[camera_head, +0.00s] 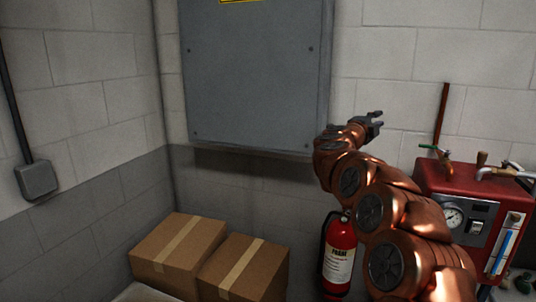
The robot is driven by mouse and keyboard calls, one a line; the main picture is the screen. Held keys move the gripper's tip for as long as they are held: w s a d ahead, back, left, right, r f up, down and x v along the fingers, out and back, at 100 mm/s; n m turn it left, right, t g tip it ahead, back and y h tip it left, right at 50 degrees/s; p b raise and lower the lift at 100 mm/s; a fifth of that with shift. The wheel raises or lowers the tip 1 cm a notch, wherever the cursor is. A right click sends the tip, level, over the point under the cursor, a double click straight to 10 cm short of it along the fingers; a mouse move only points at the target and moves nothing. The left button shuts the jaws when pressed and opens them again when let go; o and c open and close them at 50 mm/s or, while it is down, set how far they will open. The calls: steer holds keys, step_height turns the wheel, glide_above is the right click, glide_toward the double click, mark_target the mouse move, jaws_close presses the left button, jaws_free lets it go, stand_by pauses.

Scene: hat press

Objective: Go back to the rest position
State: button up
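My gripper (380,118) is at the end of my copper-coloured arm, right of the picture's middle. It is raised in front of the pale block wall, just right of the grey wall cabinet (258,75). Its two dark fingers point right, with a small gap between them. It looks open, and nothing shows between the fingers. The hat press cannot be made out in this view.
A red machine (440,182) with a gauge (453,217), taps and a lever stands at the right, near my arm. A red fire extinguisher (339,258) is below my arm. Two cardboard boxes (178,250) (245,268) sit at lower left. A grey wall box (37,179) is far left.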

steer(key=s+a+r+n+t+y, duration=0.1)
steer(key=a+n+t+y, duration=0.1)
steer(key=a+n+y, duration=0.6)
steer(key=s+a+n+t+y, duration=0.2)
steer(key=a+n+y, duration=0.3)
steer(key=a, duration=0.5)
steer(key=s+a+f+n+g+y, duration=0.3)
steer(key=s+a+f+n+g, duration=0.15)
steer(key=s+f, duration=0.45)
steer(key=s+a+f+n+g+y, duration=0.4)
steer(key=s+f, duration=0.3)
steer(key=s, duration=0.4)
steer(key=s+d+f+n+g+h, duration=0.1)
steer(key=s+f, duration=0.5)
steer(key=s, duration=0.6)
steer(key=s+d+f+n+g+h+b, duration=0.1)
steer(key=s+d+f+g+h, duration=0.2)
steer(key=s, duration=1)
steer(key=s+d+f+n+g+h, duration=0.1)
steer(key=s+d+f+g+h, duration=0.1)
steer(key=s+d+f+g, duration=0.5)
steer(key=s+d+f, duration=0.1)
steer(key=s+f, duration=0.1)
steer(key=s, duration=0.4)
steer(key=shift+d+f+n, duration=0.15)
steer(key=shift+d+n, duration=0.1)
steer(key=shift+n, duration=0.1)
